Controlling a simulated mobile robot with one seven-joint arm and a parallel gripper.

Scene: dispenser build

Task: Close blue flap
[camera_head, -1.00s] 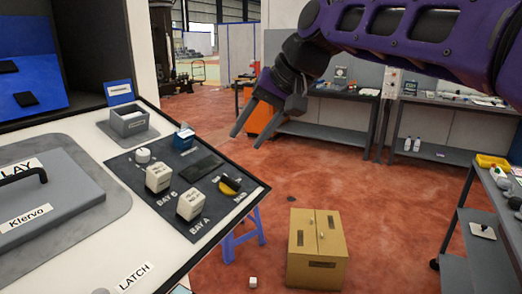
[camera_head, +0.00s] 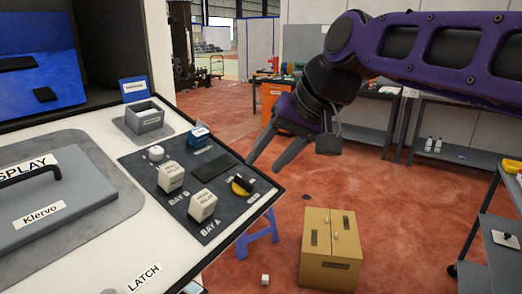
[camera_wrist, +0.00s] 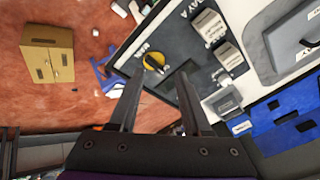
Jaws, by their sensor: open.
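A large blue panel (camera_head: 40,70) with two black pieces on it sits in the dark cabinet recess at the upper left. It also shows at the right of the wrist view (camera_wrist: 292,125). A small blue labelled plate (camera_head: 135,88) stands behind a grey open bin (camera_head: 146,120). I cannot tell for sure which blue piece is the flap. My gripper (camera_head: 262,167) is open and empty, out to the right of the white counter. In the wrist view its fingers (camera_wrist: 159,75) point toward the dark control panel, with nothing between them.
The dark control panel (camera_head: 212,205) carries white blocks, a blue block (camera_head: 198,137) and a yellow-and-black knob (camera_head: 241,186). A grey lid (camera_head: 60,205) with a black handle lies on the counter. A cardboard box (camera_head: 328,265) stands on the red floor. Workbenches line the back and right.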

